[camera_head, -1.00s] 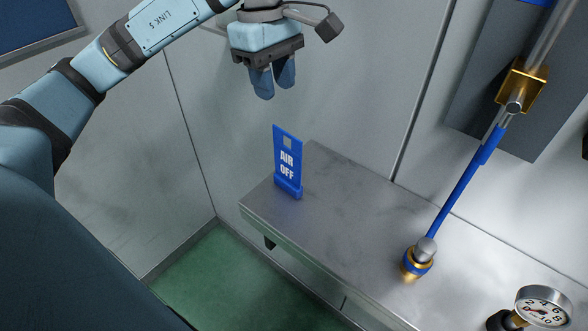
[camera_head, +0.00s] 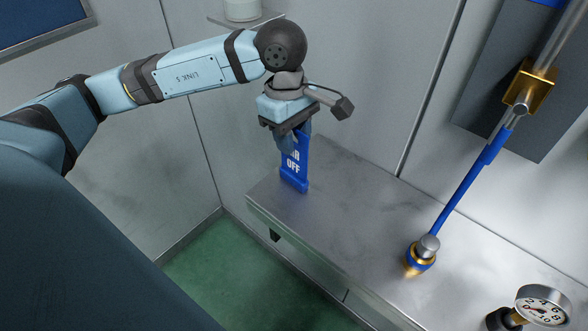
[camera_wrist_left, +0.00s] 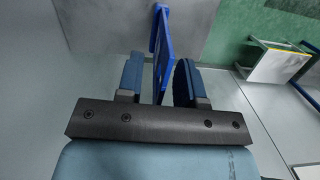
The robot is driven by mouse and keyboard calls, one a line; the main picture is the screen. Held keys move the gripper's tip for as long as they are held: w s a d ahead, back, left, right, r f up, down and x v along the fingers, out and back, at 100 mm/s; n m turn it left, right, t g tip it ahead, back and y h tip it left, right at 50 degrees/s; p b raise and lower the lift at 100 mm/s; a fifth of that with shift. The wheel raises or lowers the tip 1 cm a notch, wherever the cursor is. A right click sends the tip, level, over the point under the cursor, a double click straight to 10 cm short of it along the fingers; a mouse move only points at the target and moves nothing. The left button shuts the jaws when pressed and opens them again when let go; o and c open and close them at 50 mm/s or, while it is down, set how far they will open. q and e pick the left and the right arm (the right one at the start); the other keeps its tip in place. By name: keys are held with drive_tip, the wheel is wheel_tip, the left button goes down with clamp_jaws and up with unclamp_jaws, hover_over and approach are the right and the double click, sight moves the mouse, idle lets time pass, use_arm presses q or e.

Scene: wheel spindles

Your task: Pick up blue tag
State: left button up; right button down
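The blue tag (camera_head: 294,172), with white lettering ending in "OFF", stands upright on the metal shelf (camera_head: 330,215) near its left end. My left gripper (camera_head: 291,140) is over the tag's upper part and hides some of it. In the left wrist view, the tag (camera_wrist_left: 162,48) shows edge-on between the two fingers of the left gripper (camera_wrist_left: 159,80). The fingers are open, with a gap visible on each side of the tag. My right gripper is not in view.
A pressure gauge (camera_head: 542,306) is at the lower right. The shelf between tag and fitting is clear. Green floor (camera_head: 235,275) lies below.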

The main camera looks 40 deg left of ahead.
use_arm(q)
clamp_jaws()
drive_tip(key=shift+r, duration=0.1)
